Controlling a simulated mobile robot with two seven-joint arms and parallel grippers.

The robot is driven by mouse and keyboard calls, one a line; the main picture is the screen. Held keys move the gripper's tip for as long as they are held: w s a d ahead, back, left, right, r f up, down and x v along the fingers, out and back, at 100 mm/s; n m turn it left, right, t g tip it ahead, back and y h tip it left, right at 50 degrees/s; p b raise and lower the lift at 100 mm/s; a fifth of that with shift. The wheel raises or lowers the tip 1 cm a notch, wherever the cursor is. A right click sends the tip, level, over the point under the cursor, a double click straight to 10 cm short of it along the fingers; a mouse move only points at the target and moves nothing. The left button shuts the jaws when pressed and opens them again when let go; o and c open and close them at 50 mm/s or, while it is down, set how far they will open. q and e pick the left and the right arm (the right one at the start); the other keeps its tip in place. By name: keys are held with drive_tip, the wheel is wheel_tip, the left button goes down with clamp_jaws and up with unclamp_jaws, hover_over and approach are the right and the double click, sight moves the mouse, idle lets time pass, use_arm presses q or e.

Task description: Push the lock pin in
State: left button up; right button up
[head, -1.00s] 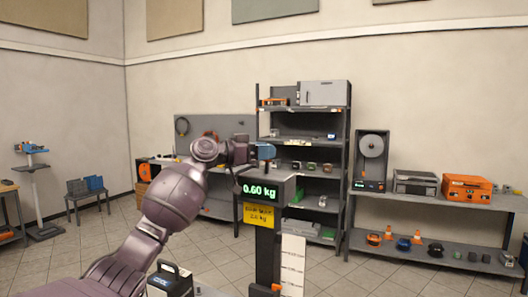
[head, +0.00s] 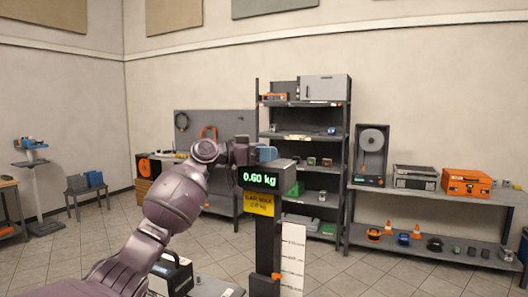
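A dark post stand (head: 268,238) with a green display reading 0.60 kg (head: 260,179) and a yellow load label (head: 259,203) stands in front of me. A small orange part (head: 276,276), which may be the lock pin, shows low on the post. How far in it sits is too small to tell. My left gripper (head: 243,151) is at the top of the stand, beside a small blue object (head: 265,154). I cannot see its fingertips clearly, or whether it holds the blue object. My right gripper is out of view.
A white marked scale strip (head: 292,262) stands beside the post. A dark device (head: 170,274) is at the lower left, behind my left arm. Shelving (head: 303,136) and a bench with an orange case (head: 466,184) stand behind. Open tiled floor lies at left and right.

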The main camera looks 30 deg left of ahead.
use_arm(q)
drive_tip(key=shift+s+a, duration=0.25)
drive_tip(key=b+v, duration=0.2)
drive_tip(key=v, duration=0.8)
drive_tip(key=shift+b, duration=0.35)
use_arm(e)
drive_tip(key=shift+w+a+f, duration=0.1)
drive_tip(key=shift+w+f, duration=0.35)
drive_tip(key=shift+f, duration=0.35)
use_arm(q)
drive_tip(key=shift+s, duration=0.1)
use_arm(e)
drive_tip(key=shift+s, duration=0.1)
